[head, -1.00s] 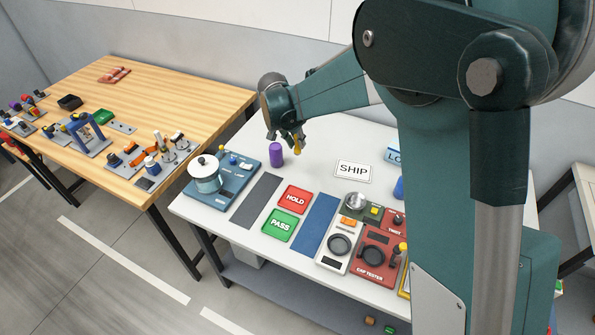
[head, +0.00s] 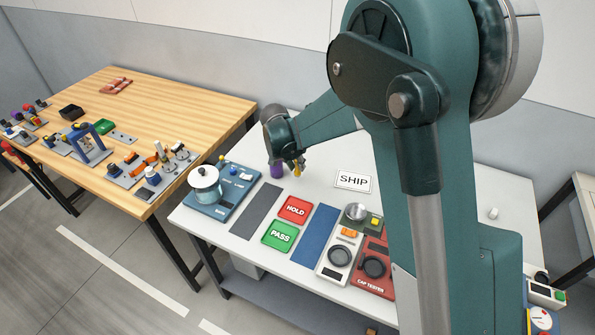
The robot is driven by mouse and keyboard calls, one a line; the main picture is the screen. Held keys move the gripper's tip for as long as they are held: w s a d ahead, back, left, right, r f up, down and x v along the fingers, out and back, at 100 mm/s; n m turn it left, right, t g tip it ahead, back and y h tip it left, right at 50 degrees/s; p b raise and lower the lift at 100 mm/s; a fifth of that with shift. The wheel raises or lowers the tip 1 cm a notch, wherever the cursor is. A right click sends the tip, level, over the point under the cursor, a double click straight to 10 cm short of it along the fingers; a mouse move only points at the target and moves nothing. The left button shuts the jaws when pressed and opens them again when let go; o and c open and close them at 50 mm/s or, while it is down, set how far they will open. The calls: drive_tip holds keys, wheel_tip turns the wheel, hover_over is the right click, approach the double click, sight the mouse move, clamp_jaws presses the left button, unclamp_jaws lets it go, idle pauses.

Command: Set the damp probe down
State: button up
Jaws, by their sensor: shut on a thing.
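My gripper (head: 296,166) is at the back of the white table, just right of a purple cylinder (head: 277,171). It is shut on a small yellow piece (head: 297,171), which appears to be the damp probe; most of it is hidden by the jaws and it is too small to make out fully. The lower end of the yellow piece is close to the table top; I cannot tell whether it touches. The purple cylinder stands upright, its top partly covered by my gripper.
The white table (head: 222,228) holds a blue station with a white pot (head: 205,184), a grey strip (head: 256,209), red HOLD (head: 294,209) and green PASS (head: 279,236) pads, a blue strip (head: 314,234), a SHIP card (head: 353,181) and testers (head: 373,266). Bare surface lies between gripper and SHIP card.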

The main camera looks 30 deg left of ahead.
sight(296, 167)
drive_tip(key=shift+f, duration=1.85)
drive_tip(key=shift+f, duration=0.2)
drive_tip(key=o, duration=0.9)
drive_tip(key=shift+r, duration=0.2)
drive_tip(key=shift+v, duration=6)
drive_tip(key=shift+w, duration=0.1)
